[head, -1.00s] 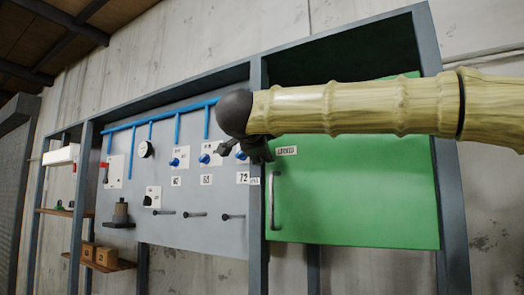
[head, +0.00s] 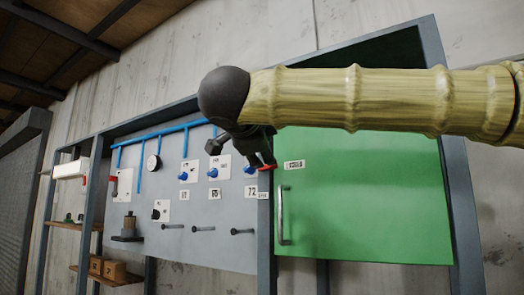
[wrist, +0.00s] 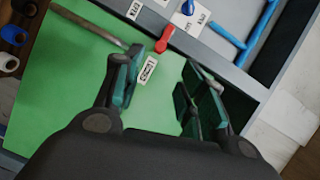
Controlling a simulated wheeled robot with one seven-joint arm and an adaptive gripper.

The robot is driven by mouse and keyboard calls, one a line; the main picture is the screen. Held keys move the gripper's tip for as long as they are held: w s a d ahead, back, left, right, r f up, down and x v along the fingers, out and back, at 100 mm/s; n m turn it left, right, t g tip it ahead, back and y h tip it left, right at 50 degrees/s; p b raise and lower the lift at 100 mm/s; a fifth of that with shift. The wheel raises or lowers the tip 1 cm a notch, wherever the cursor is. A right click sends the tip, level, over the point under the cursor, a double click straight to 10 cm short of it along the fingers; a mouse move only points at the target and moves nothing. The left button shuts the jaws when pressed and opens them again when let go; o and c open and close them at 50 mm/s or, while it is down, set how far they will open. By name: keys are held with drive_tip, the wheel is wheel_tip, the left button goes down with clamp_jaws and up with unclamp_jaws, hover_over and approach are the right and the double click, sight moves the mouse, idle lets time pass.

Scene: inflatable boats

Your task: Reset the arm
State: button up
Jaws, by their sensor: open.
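My bamboo-like arm reaches in from the right in the head view, with a dark ball joint at its end. My gripper (head: 262,160) hangs below that joint, in front of the upper left corner of the green door (head: 365,200). In the wrist view, my gripper (wrist: 162,88) has its two green-padded fingers spread apart with nothing held between them. A small red piece (wrist: 165,39) shows beyond the fingers, by the door's edge. The door's label (wrist: 147,70) appears between the fingers, and the door handle (wrist: 92,25) lies to the upper left.
Shelves with small boxes (head: 115,271) are at the far left.

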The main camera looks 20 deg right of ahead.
idle(0.3)
